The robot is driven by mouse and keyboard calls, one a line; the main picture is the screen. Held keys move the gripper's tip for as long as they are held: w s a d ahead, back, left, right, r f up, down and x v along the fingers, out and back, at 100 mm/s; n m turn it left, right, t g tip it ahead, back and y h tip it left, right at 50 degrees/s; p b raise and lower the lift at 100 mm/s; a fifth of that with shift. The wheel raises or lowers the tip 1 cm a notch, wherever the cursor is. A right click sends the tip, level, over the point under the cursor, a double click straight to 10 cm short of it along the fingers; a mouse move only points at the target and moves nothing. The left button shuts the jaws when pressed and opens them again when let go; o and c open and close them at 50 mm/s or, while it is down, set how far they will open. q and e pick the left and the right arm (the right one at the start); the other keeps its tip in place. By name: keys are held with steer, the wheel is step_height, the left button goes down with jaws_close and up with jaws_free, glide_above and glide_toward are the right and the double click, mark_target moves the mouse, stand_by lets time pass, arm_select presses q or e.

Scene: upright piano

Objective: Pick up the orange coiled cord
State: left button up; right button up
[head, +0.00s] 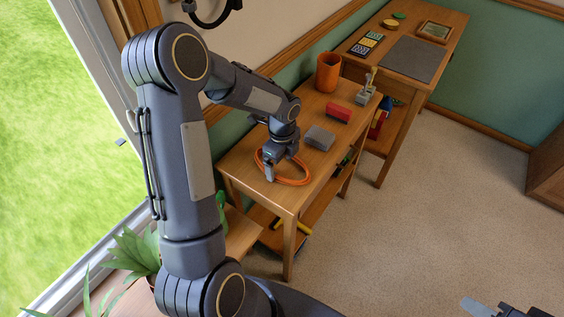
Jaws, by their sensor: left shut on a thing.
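The orange coiled cord (292,181) shows as a loop at the near left end of the wooden table. My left gripper (270,175) points down at the loop's left side and is shut on the cord. Part of the loop is hidden behind the gripper. I cannot tell whether the cord still touches the tabletop. My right gripper (500,309) shows only in part at the bottom right edge, away from the table, and its jaws cannot be made out.
On the same table (297,200) stand a grey block (319,138), a red block (338,113), an orange cup (328,73) and a small grey holder (367,90). A second table with a grey mat (411,59) stands behind. A plant (135,250) is at lower left. The carpet (430,200) is clear.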

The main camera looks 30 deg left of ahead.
arm_select(q)
steer(key=shift+r, duration=0.7)
steer(key=s+d+r, duration=0.8)
steer(key=d+r, duration=0.3)
steer(key=shift+s+r, duration=0.25)
steer(key=shift+s, duration=0.05)
